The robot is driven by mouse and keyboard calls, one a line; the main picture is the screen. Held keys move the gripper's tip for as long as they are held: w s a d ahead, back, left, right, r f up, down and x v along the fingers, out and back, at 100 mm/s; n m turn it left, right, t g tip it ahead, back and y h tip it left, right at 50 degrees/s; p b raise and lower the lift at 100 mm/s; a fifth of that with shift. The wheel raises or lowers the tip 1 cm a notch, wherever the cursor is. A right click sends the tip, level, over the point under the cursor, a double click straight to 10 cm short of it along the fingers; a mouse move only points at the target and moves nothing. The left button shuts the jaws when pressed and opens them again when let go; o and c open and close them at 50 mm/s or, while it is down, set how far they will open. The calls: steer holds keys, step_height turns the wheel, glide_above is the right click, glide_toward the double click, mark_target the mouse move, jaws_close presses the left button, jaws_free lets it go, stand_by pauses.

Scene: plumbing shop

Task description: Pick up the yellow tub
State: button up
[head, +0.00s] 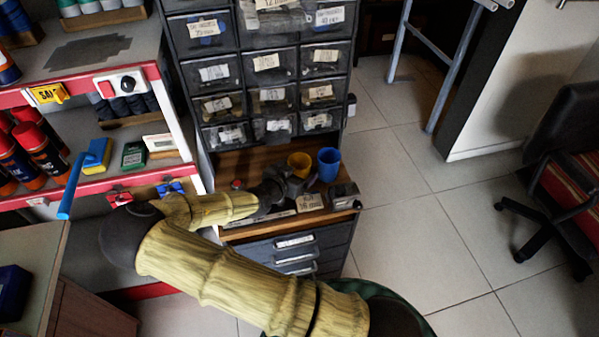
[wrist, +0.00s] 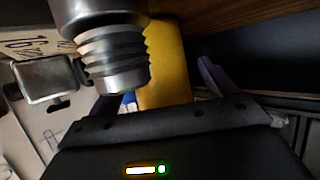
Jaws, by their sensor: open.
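The yellow tub (head: 299,161) stands on the wooden shelf of the drawer cabinet, just left of a blue tub (head: 328,163). My gripper (head: 291,184) is at the near side of the yellow tub and hides its lower part. In the wrist view the yellow tub (wrist: 168,62) shows between the spread fingers of my gripper (wrist: 148,78), which is open. A ribbed metal fitting (wrist: 112,58) stands in front of the yellow tub's left part in that view. I cannot tell whether the fingers touch the tub.
A small box with a label (head: 310,202) and a grey metal item (head: 344,195) sit near the shelf's front edge. Labelled drawers (head: 268,95) rise behind the shelf. A red-edged shelf unit (head: 120,175) stands at left.

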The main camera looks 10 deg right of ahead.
steer(key=shift+c, duration=0.5)
steer(key=c, duration=1)
steer(key=shift+o, duration=0.2)
steer(key=shift+s+r, duration=0.2)
steer(key=shift+r, duration=0.25)
step_height(320, 180, up, 6)
steer(key=p, duration=0.1)
steer(key=s+p, duration=0.2)
steer(key=s, duration=0.9)
steer(key=shift+s+r, duration=0.3)
steer(key=shift+s+a+p, duration=0.1)
steer(key=shift+p, duration=0.35)
